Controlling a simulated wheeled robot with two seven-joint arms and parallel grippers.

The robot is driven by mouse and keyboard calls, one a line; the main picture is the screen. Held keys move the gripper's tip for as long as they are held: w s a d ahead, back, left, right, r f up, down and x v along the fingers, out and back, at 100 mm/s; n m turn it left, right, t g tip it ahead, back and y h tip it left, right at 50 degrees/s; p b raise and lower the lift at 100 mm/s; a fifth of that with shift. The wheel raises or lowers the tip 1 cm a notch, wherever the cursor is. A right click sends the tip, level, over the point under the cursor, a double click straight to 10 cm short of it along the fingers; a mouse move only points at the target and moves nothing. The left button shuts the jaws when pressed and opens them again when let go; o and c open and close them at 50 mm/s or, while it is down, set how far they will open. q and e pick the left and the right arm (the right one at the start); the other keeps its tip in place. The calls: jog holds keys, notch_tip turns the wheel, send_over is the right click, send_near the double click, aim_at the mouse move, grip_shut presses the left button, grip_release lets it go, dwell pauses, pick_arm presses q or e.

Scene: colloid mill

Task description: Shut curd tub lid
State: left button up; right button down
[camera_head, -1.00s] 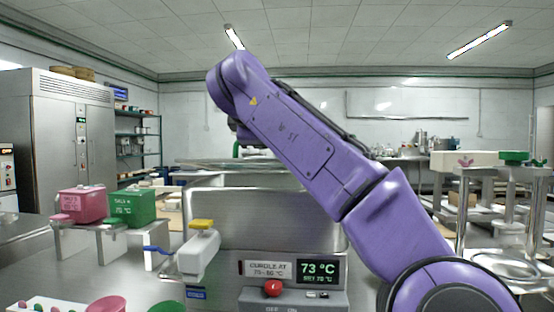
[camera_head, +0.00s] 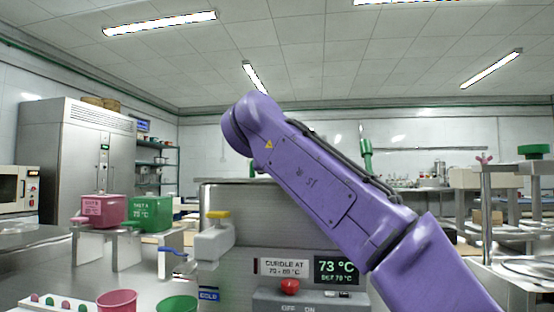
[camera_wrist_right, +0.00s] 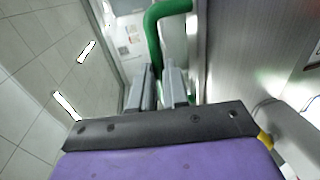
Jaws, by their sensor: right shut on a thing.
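The curd tub (camera_head: 228,250) is the steel box in the middle of the head view, with a "CURDLE AT" sign and a display (camera_head: 336,269) reading 73 °C. My purple right arm crosses in front of it and hides much of its top, so I cannot tell the lid's angle. My right gripper (camera_wrist_right: 168,88) is hidden in the head view. In the right wrist view its jaws are shut on a curved green handle (camera_wrist_right: 153,32). A steel surface (camera_wrist_right: 250,50) lies beside it; whether that is lid or tub wall I cannot tell. My left gripper is out of view.
A pink box (camera_head: 102,212) and a green box (camera_head: 150,215) stand on a metal stand at left. A yellow-topped tap (camera_head: 216,240) is at the tub's left. A red button (camera_head: 290,287) is on its front. A green upright piece (camera_head: 366,158) shows behind my arm.

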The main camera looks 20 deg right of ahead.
jog(key=c, duration=1.1)
grip_release()
jog(key=shift+w+a+f, duration=0.15)
jog(key=shift+a+f, duration=0.1)
jog(key=shift+f, duration=0.15)
jog(key=shift+r, duration=0.1)
jog(key=b+v, duration=0.2)
jog(key=v, duration=0.8)
jog(key=shift+s+a+r, duration=0.1)
jog(key=shift+s, duration=0.1)
